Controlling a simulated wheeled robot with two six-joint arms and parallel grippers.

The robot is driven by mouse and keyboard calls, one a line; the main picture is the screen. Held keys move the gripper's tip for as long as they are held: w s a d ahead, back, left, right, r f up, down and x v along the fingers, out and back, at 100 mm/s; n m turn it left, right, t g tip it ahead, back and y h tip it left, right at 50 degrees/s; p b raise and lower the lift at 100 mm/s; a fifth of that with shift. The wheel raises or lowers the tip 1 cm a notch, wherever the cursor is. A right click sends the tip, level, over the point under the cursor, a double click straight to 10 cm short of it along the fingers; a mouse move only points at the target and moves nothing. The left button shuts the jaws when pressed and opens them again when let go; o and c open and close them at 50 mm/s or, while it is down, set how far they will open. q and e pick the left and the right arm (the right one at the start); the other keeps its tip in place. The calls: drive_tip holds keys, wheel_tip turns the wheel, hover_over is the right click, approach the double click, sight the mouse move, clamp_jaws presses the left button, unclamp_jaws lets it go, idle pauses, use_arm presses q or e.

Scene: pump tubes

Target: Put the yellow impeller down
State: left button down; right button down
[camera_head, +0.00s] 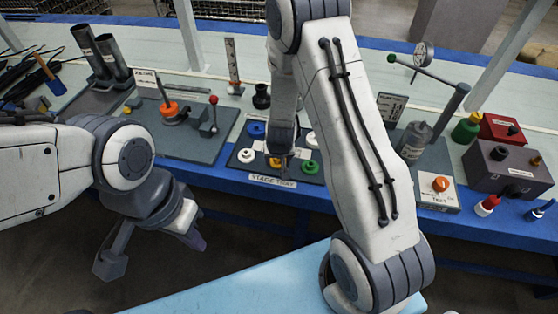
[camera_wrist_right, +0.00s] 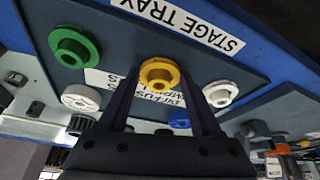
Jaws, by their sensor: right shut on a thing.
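The yellow impeller (camera_wrist_right: 160,73) is between the fingertips of my right gripper (camera_wrist_right: 161,86) in the right wrist view, and the jaws are shut on it. In the head view the yellow impeller (camera_head: 274,162) shows only in part behind the right gripper (camera_head: 281,165), at the front middle of the stage tray (camera_head: 237,166). I cannot tell whether its underside touches the tray. My left gripper (camera_head: 152,256) is open and empty in front of the bench, at the lower left.
A green impeller (camera_head: 310,167), a white impeller (camera_head: 246,155) and a blue one (camera_head: 256,130) sit on the tray close around the right gripper. A fixture with a red-knobbed lever (camera_head: 213,101) stands left of the tray. A grey cylinder (camera_head: 414,140) stands to the right.

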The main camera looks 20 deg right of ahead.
drive_tip(key=shift+f, duration=0.1)
drive_tip(key=shift+c, duration=0.4)
unclamp_jaws()
